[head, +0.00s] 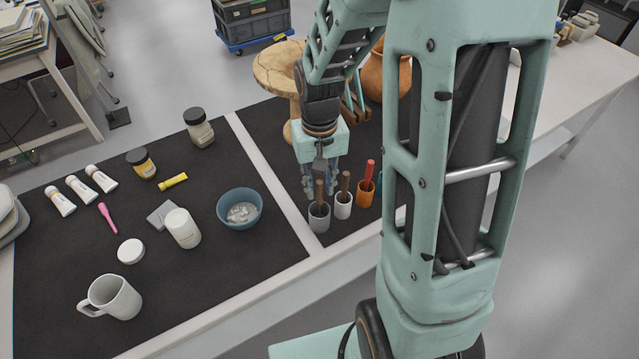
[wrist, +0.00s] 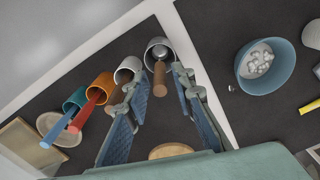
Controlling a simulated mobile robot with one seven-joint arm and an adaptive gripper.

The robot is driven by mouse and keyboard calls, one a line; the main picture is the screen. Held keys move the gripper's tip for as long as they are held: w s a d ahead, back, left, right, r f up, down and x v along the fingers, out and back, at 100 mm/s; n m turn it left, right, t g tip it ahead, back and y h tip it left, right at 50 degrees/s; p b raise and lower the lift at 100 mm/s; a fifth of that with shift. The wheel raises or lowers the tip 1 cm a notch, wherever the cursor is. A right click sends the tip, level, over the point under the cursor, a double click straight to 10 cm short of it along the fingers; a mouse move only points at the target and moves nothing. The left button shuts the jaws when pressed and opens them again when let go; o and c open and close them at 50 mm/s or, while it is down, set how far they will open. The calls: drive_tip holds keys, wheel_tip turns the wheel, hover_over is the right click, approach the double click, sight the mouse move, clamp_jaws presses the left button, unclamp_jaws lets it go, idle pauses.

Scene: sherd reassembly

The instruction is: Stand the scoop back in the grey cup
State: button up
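The grey cup (head: 319,219) stands at the near edge of the right-hand dark mat, at the left end of a row of cups. The scoop (head: 319,191), with a brown wooden handle, stands in it, its handle rising from the mouth; its lower end is mostly hidden inside. In the wrist view the scoop handle (wrist: 159,76) leans out of the grey cup (wrist: 157,45). My gripper (wrist: 156,84) is open, its fingers on either side of the handle with gaps showing. In the head view my gripper (head: 320,188) is just above and behind the cup.
A white cup (head: 343,209) with a brown-handled tool, an orange cup (head: 364,197) with a red-handled tool and a teal cup (wrist: 76,100) stand close beside. A blue bowl (head: 240,222) is left, past the pale strip. A wooden stand (head: 275,66) is behind.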

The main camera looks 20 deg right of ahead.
drive_tip(key=shift+o, duration=0.4)
wheel_tip(320, 180, up, 12)
idle(0.4)
idle(0.4)
